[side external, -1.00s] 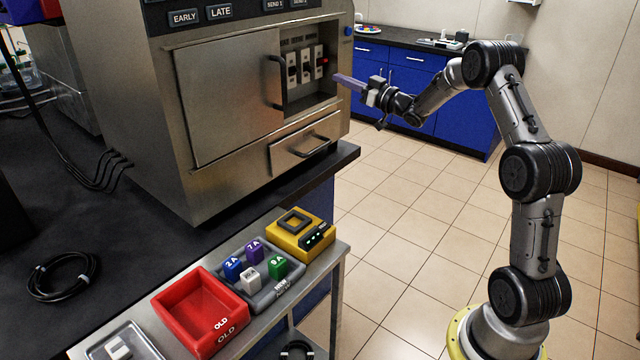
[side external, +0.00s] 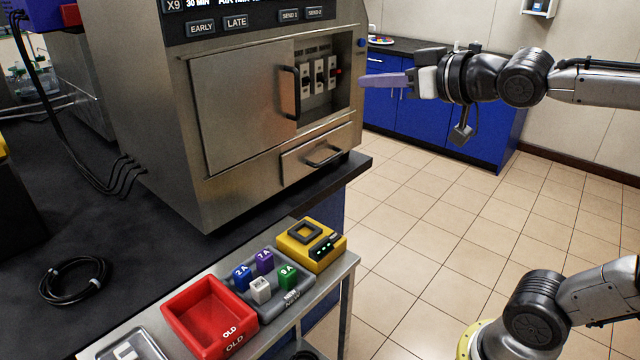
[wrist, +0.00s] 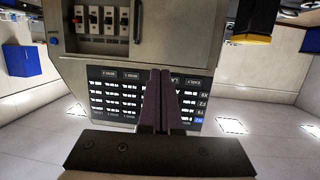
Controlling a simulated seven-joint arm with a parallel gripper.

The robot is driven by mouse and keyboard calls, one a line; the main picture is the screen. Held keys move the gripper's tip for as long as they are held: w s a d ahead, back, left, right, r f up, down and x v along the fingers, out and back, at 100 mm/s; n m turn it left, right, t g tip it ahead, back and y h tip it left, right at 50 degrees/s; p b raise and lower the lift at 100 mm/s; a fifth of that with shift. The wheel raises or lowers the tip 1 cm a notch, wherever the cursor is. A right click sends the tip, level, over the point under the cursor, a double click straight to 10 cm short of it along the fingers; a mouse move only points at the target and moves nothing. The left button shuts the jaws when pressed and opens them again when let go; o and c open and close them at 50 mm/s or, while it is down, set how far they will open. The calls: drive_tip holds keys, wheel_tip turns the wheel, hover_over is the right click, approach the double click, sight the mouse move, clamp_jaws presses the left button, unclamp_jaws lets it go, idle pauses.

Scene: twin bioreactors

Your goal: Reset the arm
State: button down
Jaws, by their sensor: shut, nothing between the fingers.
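My gripper (side external: 362,80) is up at the right of the steel bioreactor cabinet (side external: 240,190) in the side view, its purple fingers pointing left toward the cabinet's open compartment. The fingers are shut together and hold nothing. In the wrist view my gripper (wrist: 162,75) shows its two dark purple fingers side by side in front of a black panel (wrist: 105,98) with rows of white text. Whether the fingertips touch the cabinet cannot be told, but no contact shows.
Breaker switches (side external: 320,76) sit in the open compartment beside the slid door (side external: 240,95). Below are a red OLD tray (side external: 190,290), a grey NEW tray (side external: 297,300) with several coloured blocks, and a yellow device (side external: 325,262).

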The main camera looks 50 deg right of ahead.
drive_tip(key=s+a+f+n+g+y, duration=0.1)
drive_tip(key=s+a+f+g, duration=0.1)
drive_tip(key=s+f+g, duration=0.7)
drive_tip(key=s+f, duration=0.8)
drive_tip(key=f, duration=0.1)
drive_tip(key=shift+s+a+f+g, duration=0.15)
drive_tip(key=shift+a+f+g, duration=0.15)
drive_tip(key=shift+f, duration=0.05)
